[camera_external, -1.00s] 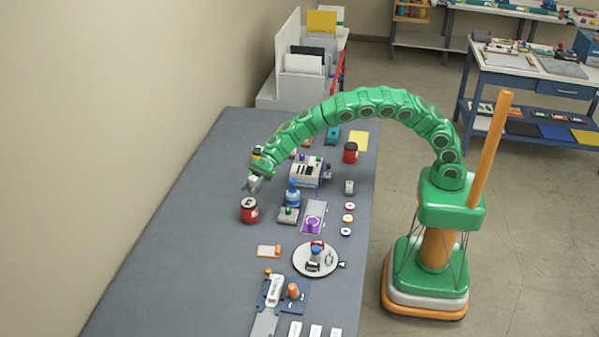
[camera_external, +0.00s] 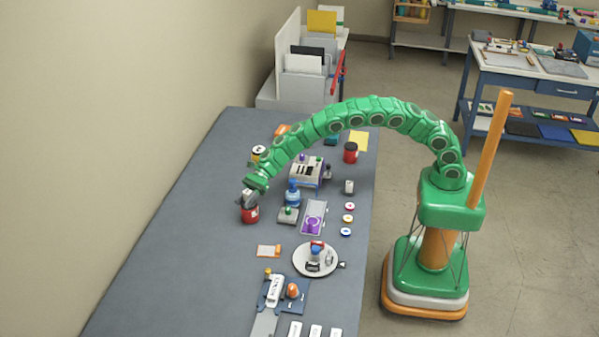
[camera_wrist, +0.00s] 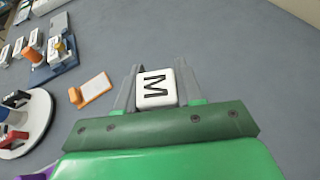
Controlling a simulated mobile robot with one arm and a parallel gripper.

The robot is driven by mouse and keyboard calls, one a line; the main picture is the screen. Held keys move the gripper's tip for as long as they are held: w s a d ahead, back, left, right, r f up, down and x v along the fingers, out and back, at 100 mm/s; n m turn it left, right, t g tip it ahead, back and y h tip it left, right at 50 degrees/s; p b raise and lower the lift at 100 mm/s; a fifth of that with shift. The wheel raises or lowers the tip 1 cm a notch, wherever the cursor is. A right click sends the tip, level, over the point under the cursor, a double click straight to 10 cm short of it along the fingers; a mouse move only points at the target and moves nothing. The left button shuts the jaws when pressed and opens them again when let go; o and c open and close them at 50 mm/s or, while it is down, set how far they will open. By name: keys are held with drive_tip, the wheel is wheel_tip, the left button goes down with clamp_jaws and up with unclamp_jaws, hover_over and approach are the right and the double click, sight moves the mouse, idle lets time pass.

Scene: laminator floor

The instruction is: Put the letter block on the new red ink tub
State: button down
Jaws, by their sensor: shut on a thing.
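My gripper (camera_wrist: 155,92) is shut on a white letter block (camera_wrist: 155,88) with a black M on its face, held between the two grey fingers in the wrist view. In the external view my gripper (camera_external: 248,197) is right over a red tub (camera_external: 250,214) on the left side of the grey bench, covering its top. I cannot tell whether the block touches the tub. The tub does not show in the wrist view. A second red tub (camera_external: 350,153) with a dark top stands at the back right of the bench. Neither tub's label is readable here.
A blue bottle (camera_external: 293,190), a purple-topped tray (camera_external: 314,217) and a round white turntable (camera_external: 315,260) stand to the right. An orange-edged card (camera_external: 268,251) lies nearer the front. The grey bench (camera_external: 185,235) is clear on the left.

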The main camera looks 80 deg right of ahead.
drive_tip(key=shift+f, duration=0.1)
drive_tip(key=c, duration=0.7)
unclamp_jaws()
drive_tip(key=shift+s+d+r, duration=0.1)
drive_tip(key=shift+d+r, duration=0.2)
drive_tip(key=shift+d, duration=0.1)
drive_tip(key=v, duration=1.1)
drive_tip(key=shift+d+r, duration=0.1)
